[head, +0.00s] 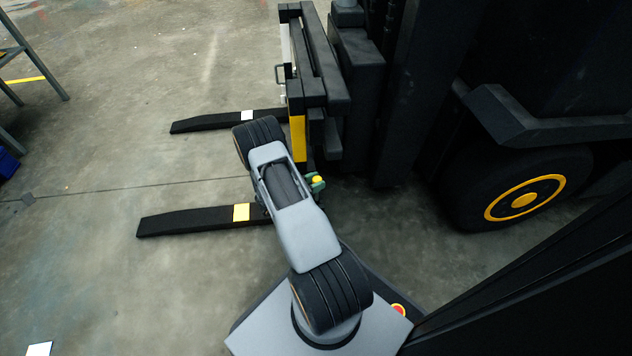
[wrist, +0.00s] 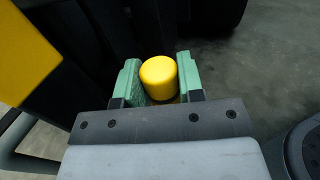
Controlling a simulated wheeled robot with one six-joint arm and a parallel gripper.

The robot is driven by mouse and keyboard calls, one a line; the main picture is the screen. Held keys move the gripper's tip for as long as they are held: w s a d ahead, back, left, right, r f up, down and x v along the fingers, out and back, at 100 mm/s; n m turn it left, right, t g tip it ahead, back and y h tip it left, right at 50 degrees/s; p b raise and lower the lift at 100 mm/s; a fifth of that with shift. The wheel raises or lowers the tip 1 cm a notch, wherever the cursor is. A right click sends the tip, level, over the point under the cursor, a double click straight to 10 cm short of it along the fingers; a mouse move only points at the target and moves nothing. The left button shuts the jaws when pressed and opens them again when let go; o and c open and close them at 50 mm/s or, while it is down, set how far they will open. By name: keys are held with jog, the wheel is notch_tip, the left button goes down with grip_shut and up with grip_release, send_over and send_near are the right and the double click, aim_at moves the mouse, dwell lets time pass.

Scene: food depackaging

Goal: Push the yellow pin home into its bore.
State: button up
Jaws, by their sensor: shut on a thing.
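The yellow pin (wrist: 158,77) shows in the wrist view as a short round cap between the two green fingers of my gripper (wrist: 160,84). My gripper is shut on it. In the head view the pin (head: 317,180) is a small yellow spot just right of my arm, beside the forklift's fork carriage, with a green fingertip (head: 318,187) next to it. The lower end of the pin and the bore are hidden, so I cannot tell how far the pin is in.
A black forklift carriage (head: 318,60) stands just beyond my gripper. Two forks, a far one (head: 200,122) and a near one (head: 185,222), reach left near the floor. A large wheel (head: 522,198) is at the right. Open concrete floor (head: 120,90) lies left. A grey rack (head: 35,62) stands far left.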

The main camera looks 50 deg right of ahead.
jog(key=shift+f+b, duration=1.95)
jog(key=shift+f, duration=0.45)
jog(key=shift+f, duration=2.1)
jog(key=o, duration=1.2)
jog(key=shift+c, duration=0.2)
jog(key=p+v, duration=0.3)
jog(key=v, duration=1.1)
